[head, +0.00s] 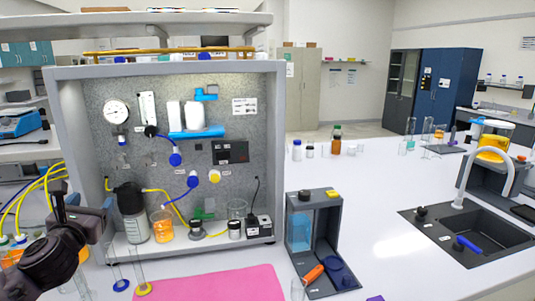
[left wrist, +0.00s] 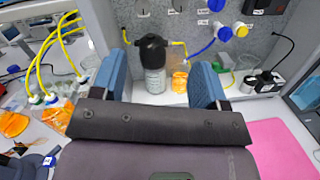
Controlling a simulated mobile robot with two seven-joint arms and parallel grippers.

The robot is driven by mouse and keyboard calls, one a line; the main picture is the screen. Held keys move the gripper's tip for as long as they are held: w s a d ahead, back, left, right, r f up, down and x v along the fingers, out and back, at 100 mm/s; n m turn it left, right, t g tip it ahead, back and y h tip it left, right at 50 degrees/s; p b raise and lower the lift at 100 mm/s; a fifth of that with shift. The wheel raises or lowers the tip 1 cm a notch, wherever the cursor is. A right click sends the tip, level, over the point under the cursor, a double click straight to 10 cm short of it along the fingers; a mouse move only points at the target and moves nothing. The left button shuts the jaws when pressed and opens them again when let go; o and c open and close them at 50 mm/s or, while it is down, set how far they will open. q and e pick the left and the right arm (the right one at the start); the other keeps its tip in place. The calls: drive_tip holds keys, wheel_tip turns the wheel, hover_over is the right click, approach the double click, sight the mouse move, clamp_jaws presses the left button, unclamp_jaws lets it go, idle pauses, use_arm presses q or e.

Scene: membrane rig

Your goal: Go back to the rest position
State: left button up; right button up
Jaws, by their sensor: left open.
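My left gripper (head: 78,208) is at the lower left in the head view, in front of the membrane rig (head: 70,130). In the left wrist view the left gripper (left wrist: 157,68) has its two blue fingers spread wide, with nothing between them. Beyond the fingers stands a black-capped bottle (left wrist: 154,80), apart from them. The same bottle (head: 134,225) stands on the rig's base in the head view. My right gripper is in neither view.
An orange-filled beaker (head: 162,232) stands beside the bottle. Yellow tubes (head: 40,190) and two thin glass cylinders (head: 141,275) are close to the left arm. A pink mat (head: 215,284) lies in front. A grey stand (head: 325,235) and a sink (head: 470,240) are to the right.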

use_arm(q)
drive_tip(key=s+d+f+m+g+h, duration=0.3)
drive_tip(key=s+d+f+m+h, duration=0.2)
drive_tip(key=s+d+m+h, duration=0.65)
drive_tip(key=s+d+f+m+g+h, duration=0.2)
drive_tip(key=s+d+f+m+h, duration=0.5)
drive_tip(key=m, duration=1)
drive_tip(key=s+d+f+m+g+y, duration=0.1)
drive_tip(key=s+f+m+g+y, duration=0.45)
drive_tip(key=f+y, duration=0.4)
drive_tip(key=s+a+f+m+g+y, duration=0.1)
drive_tip(key=s+a+f+g+y, duration=0.15)
drive_tip(key=s+a+y, duration=0.2)
drive_tip(key=s+a+f+g+y, duration=0.2)
drive_tip(key=s+a+f+y, duration=0.1)
drive_tip(key=s, duration=0.3)
drive_tip(key=w+f+t+b, duration=0.1)
drive_tip(key=w+f+t, duration=0.2)
drive_tip(key=f, duration=0.4)
drive_tip(key=w+f+t+b, duration=0.1)
drive_tip(key=w+f+t, duration=0.3)
drive_tip(key=f, duration=0.2)
drive_tip(key=shift+a+f+m+t+h+b, duration=0.35)
drive_tip(key=shift+m+t+h+b, duration=0.05)
drive_tip(key=shift+h, duration=0.05)
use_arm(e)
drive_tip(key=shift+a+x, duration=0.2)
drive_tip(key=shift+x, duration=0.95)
